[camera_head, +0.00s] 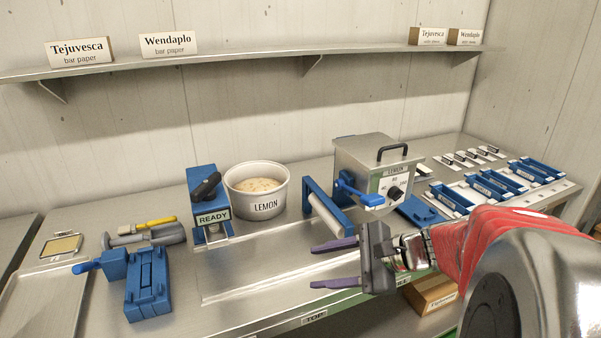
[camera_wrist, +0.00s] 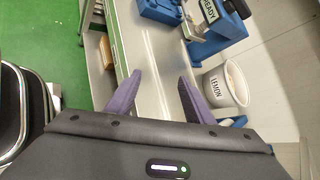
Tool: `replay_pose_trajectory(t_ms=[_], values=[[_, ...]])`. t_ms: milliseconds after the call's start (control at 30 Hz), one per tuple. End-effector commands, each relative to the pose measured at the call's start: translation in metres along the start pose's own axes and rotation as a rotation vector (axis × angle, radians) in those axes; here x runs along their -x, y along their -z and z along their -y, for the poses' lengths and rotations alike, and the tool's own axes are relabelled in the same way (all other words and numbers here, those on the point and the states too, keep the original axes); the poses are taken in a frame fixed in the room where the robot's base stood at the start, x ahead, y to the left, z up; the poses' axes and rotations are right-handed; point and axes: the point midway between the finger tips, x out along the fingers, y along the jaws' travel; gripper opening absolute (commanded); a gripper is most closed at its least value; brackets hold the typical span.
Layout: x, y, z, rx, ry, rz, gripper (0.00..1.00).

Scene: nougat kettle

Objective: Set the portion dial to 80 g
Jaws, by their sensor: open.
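The portion dial (camera_head: 396,193) is a dark round knob on a white plate on the front of a steel box (camera_head: 366,159) in the head view. The number 80 shows above the knob; other marks and the exact pointer setting are too small to read surely. The box carries a LEMON label and a black top handle. My gripper (camera_head: 335,264) is open and empty, with purple fingers pointing left, in front of and left of the dial, apart from it. In the wrist view my gripper (camera_wrist: 158,95) shows its two fingers spread over the bench; the dial is not in that view.
A blue lever (camera_head: 358,192) sticks out left of the dial. A blue-framed roller (camera_head: 328,207) stands left of the box. A LEMON pot (camera_head: 256,190) and a blue READY device (camera_head: 208,203) stand further left. Blue trays (camera_head: 494,184) lie at right. Bare bench lies below my gripper.

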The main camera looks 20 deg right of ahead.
Motion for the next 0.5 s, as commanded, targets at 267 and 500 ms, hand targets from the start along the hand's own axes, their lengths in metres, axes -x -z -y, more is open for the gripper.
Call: replay_pose_trajectory(t_ms=[267, 500], values=[[0.061, 0.086, 0.07, -0.435, 0.383, 0.122, 0.48], [0.145, 0.173, 0.101, -0.716, 0.733, 0.234, 0.48]])
